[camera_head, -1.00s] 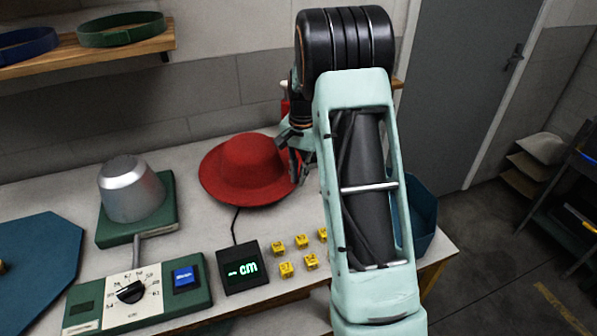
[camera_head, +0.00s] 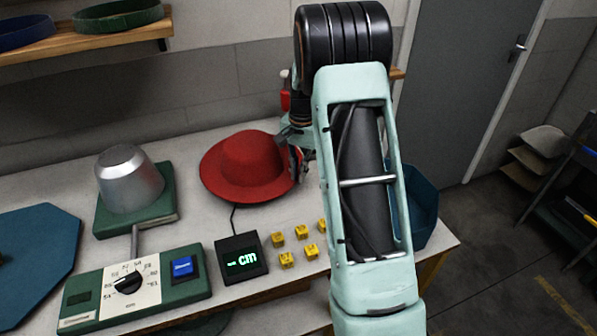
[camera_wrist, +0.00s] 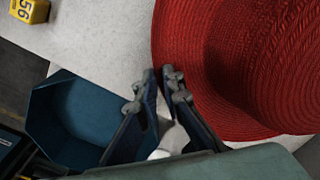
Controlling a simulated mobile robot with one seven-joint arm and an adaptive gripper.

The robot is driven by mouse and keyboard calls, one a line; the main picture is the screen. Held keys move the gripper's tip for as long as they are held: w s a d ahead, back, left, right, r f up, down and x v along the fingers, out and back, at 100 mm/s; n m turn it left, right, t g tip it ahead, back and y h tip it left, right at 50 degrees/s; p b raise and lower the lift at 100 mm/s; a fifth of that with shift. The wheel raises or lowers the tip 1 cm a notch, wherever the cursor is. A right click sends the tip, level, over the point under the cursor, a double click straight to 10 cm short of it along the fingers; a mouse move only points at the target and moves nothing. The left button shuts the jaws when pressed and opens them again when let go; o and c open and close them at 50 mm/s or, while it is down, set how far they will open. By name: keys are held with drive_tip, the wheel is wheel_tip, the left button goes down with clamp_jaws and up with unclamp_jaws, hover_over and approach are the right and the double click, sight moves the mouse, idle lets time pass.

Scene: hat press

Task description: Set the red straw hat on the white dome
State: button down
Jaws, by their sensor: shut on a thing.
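The red straw hat (camera_head: 245,168) sits crown up on the white worktop, its brim spread around it. It also fills the upper right of the wrist view (camera_wrist: 235,60). My gripper (camera_wrist: 166,76) is at the right edge of the brim, its two fingertips close together and shut on the brim. In the head view my gripper (camera_head: 297,165) is partly hidden by my arm. No white dome shows clearly in either view. What is under the hat is hidden.
A silver metal block (camera_head: 130,180) stands on a green base at left, behind a dial panel (camera_head: 135,288). A display (camera_head: 241,257) reading cm and several yellow cubes (camera_head: 277,239) lie in front of the hat. A blue bin (camera_head: 419,205) is at right.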

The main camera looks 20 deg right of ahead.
drive_tip(key=shift+f+b, duration=0.35)
drive_tip(key=shift+f, duration=0.3)
drive_tip(key=c, duration=2)
unclamp_jaws()
drive_tip(key=shift+r, duration=0.1)
